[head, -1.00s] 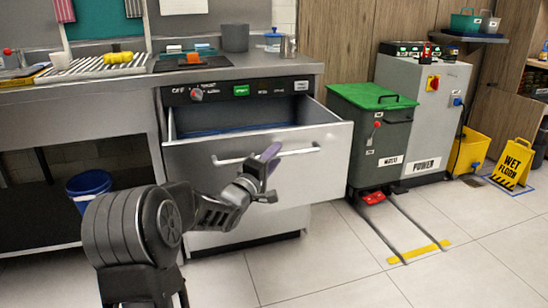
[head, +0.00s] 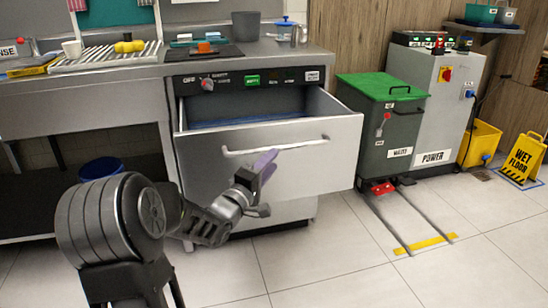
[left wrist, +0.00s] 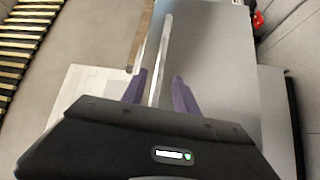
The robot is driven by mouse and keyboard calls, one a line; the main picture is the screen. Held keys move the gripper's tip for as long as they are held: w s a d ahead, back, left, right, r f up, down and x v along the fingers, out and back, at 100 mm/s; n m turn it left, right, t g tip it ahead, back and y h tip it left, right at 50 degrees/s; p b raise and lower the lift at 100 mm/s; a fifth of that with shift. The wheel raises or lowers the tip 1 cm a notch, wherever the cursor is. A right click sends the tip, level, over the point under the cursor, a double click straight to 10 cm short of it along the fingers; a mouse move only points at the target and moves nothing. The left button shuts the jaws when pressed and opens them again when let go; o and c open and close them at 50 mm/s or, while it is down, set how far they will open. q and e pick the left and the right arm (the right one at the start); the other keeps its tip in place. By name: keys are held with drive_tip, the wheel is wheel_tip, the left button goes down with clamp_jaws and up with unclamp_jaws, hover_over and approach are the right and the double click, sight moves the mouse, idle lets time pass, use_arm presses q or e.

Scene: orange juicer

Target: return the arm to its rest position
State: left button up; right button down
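My left gripper (head: 265,165) is in front of the open drawer (head: 230,162), just below its handle (head: 290,147) in the head view. Its purple fingers are apart. In the left wrist view my left gripper (left wrist: 158,90) is open with nothing clamped in it. The long pale handle bar (left wrist: 161,55) runs through the gap between the fingers, and I cannot tell how far beyond the fingertips it lies. My left arm is bent and comes in from the lower left. My right gripper is not in view.
The drawer juts out from under the counter (head: 130,68). A grey waste bin (head: 375,140) with a green lid and a power cabinet (head: 448,110) stand to the right. A blue bucket (head: 101,168) is under the counter. The floor at the lower right is clear.

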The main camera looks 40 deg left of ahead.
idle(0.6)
